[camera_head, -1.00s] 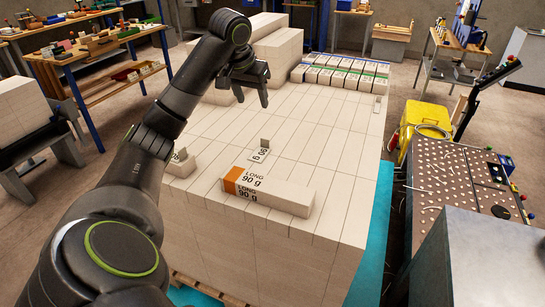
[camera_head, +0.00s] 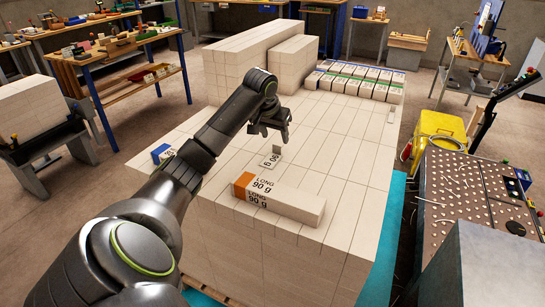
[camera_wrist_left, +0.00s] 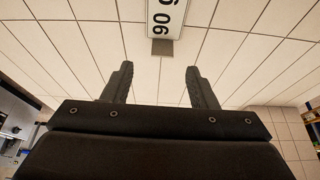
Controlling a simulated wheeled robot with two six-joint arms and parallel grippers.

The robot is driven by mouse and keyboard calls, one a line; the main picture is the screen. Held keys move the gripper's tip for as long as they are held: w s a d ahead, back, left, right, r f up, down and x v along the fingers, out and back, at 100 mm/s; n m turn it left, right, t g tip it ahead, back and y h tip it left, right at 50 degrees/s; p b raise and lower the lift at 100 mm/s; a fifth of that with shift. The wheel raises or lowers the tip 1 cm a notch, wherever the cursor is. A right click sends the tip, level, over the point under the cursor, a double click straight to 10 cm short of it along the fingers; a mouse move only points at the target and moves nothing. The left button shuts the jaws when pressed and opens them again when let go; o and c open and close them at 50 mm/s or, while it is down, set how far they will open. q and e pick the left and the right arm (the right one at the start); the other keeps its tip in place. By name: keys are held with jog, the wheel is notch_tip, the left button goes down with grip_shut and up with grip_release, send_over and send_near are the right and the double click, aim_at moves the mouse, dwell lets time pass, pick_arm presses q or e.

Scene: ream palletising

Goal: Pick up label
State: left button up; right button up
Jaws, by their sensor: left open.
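A small white label (camera_head: 269,162) printed "90 g" lies on top of the stacked white reams, with a small grey tab (camera_head: 277,150) standing at its far edge. In the left wrist view the label (camera_wrist_left: 165,18) is at the top centre, beyond my fingertips, and its grey tab (camera_wrist_left: 162,47) points toward the gap between them. My left gripper (camera_head: 284,137) is open and empty, above the reams just beyond the label. It also shows in the left wrist view (camera_wrist_left: 160,80) with its fingers apart. My right gripper is not in view.
A long ream with an orange end (camera_head: 290,200), marked "LONG 90 g", lies in front of the label. A blue-ended piece (camera_head: 161,153) is at the left edge. Taller ream stacks (camera_head: 240,62) and a row of small packs (camera_head: 360,78) stand behind.

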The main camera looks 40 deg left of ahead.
aim_at(276, 146)
pick_arm(q)
jog(key=x, duration=0.2)
jog(key=p+x, duration=0.1)
jog(key=x, duration=0.2)
jog(key=shift+s+a+f, duration=0.1)
jog(key=shift+s+f, duration=0.05)
jog(key=shift+s, duration=0.05)
jog(key=c, duration=0.9)
